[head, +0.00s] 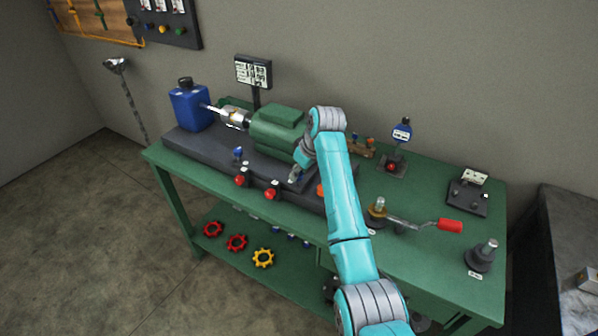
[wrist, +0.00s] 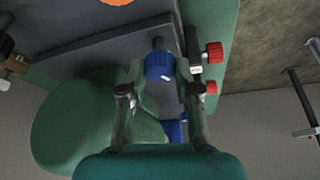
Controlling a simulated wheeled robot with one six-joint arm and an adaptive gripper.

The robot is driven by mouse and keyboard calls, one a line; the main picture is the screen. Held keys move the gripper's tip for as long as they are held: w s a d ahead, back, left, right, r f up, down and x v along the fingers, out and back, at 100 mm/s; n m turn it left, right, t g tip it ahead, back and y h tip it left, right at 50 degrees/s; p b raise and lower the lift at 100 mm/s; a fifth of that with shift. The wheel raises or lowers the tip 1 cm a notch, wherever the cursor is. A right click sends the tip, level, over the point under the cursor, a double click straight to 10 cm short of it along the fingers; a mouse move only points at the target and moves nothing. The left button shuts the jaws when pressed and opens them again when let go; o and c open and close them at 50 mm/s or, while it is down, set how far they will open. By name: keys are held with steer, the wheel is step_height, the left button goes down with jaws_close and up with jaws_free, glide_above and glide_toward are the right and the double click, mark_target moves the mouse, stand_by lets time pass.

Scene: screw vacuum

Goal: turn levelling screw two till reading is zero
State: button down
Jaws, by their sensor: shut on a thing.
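In the wrist view my gripper (wrist: 159,69) has one finger on each side of a blue screw knob (wrist: 160,66) with a small white mark, and is shut on it. The knob stands at the edge of the dark grey base plate, beside the green machine body (wrist: 75,125). In the head view my gripper (head: 297,173) is down at the front of the green pump body (head: 275,130), and the held knob is mostly hidden there. Another blue knob (head: 238,154) stands to the left on the plate. A display (head: 253,72) on a post stands behind; its figures are too small to read.
Red knobs (head: 240,181) (wrist: 214,53) line the plate's front edge. A blue canister (head: 190,106) stands at the left. A crank with a red handle (head: 450,225) and a small blue-faced gauge (head: 402,131) are to the right. The bench (head: 440,270) has bare room at its front right.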

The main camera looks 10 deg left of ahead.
steer(key=c, duration=0.8)
jaws_free()
steer(key=v, duration=1.2)
